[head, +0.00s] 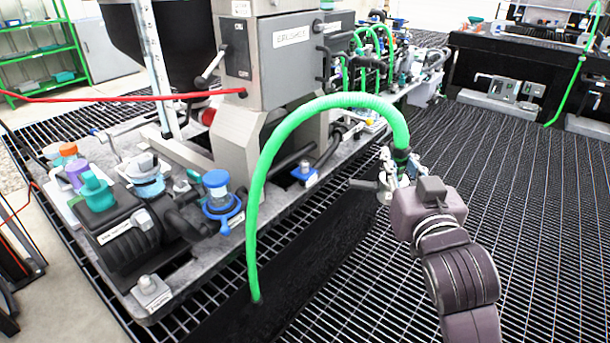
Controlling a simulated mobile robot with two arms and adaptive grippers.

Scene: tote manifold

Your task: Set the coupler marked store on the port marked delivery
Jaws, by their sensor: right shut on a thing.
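A thick green hose (268,165) arches up from the dark slot beside the bench and comes down to my right gripper. The dark coupler (402,157) at its end is mostly hidden by the fingers. My right gripper (393,178) is shut on this coupler and holds it in the air over the floor grating, right of the bench. I cannot read a store mark on it. Labelled ports and fittings stand on the bench, including a blue-collared clear one (219,200) and a small blue one (304,173). Their labels are too small to tell which is delivery. My left gripper is not in view.
A tall grey machine (275,62) stands on the grey bench (150,312). A black ribbed block (125,240) and several coloured caps sit at its left end. A red hose (120,97) crosses at left. The floor grating (540,220) at right is clear.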

